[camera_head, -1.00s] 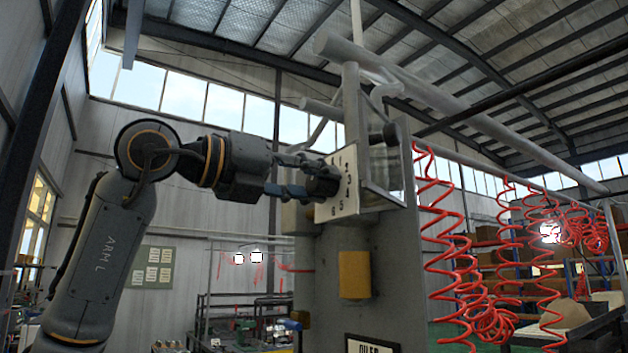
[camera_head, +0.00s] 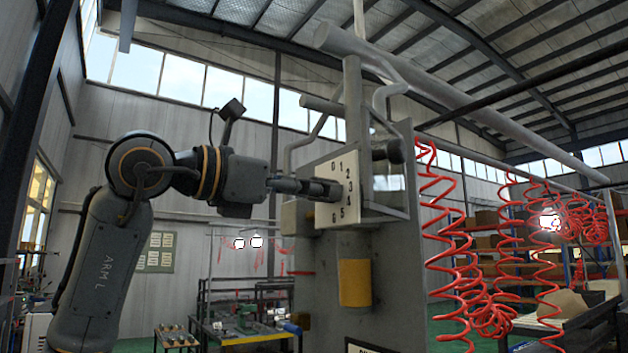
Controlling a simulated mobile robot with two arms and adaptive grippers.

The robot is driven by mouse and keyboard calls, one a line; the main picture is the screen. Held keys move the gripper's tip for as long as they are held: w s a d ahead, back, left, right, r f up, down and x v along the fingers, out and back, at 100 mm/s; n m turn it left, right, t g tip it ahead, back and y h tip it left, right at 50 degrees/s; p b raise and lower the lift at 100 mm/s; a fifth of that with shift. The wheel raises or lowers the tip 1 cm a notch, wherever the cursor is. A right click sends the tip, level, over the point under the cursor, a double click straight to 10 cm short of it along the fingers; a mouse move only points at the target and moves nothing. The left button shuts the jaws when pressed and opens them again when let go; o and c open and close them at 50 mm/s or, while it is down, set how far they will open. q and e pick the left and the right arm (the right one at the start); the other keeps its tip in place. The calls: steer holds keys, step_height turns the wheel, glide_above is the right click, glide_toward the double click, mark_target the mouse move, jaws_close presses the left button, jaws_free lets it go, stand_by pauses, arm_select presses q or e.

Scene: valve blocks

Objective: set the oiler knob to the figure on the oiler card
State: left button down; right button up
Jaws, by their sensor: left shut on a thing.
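The white dial plate (camera_head: 326,213) with black figures is on the left face of a box on the grey column. My left gripper (camera_head: 328,188) reaches in from the left and is shut on the oiler knob in the middle of the plate. The fingers hide most of the knob, so I cannot tell where it points. A dark-framed card (camera_head: 366,346) is cut off by the bottom edge, and its figure is out of view. My right gripper is not in view.
Grey pipes (camera_head: 353,110) rise above the box. Red coiled hoses (camera_head: 445,240) hang to the right. A workbench (camera_head: 245,335) stands in the background at the left.

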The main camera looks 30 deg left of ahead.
arm_select(q)
steer(key=shift+r+m+p, duration=0.1)
steer(key=shift+m+p, duration=0.25)
steer(key=shift+m, duration=0.65)
steer(key=c, duration=1)
jaws_free()
steer(key=v, duration=1.2)
